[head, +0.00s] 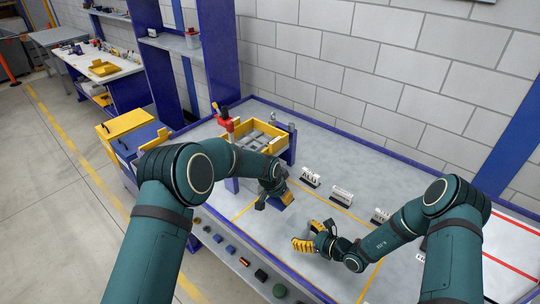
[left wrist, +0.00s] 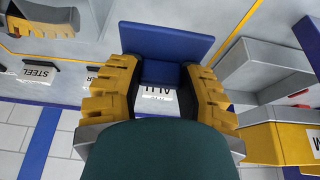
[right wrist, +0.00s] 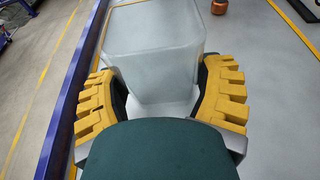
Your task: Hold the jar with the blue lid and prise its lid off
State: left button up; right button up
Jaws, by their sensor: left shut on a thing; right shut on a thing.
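My left gripper (head: 279,197) is shut on a blue piece, apparently the blue lid (left wrist: 165,40). In the left wrist view the lid's flat square plate lies beyond the fingertips, with a narrower blue part between the fingers. My right gripper (head: 314,235) is shut on a pale translucent jar (right wrist: 155,50), with a finger on each side. The jar looks square with rounded corners, and no blue lid shows on it in the right wrist view. The lid and jar appear apart. In the head view the jar is hard to make out.
A yellow-rimmed bin (head: 250,152) stands behind my left gripper. Small label stands, including ALU (head: 311,175) and STEEL (left wrist: 38,71), line the back of the grey bench. A copper-coloured piece (right wrist: 219,6) lies beyond the jar. Small coloured objects line the front edge.

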pick_arm(q)
jog(key=shift+r, duration=4.1)
pick_arm(e)
jog(key=o, duration=1.2)
jog(key=shift+o, duration=0.2)
jog(key=v, duration=1.2)
pick_arm(q)
jog(key=shift+f, duration=0.1)
pick_arm(e)
notch_tip(320, 180, up, 8)
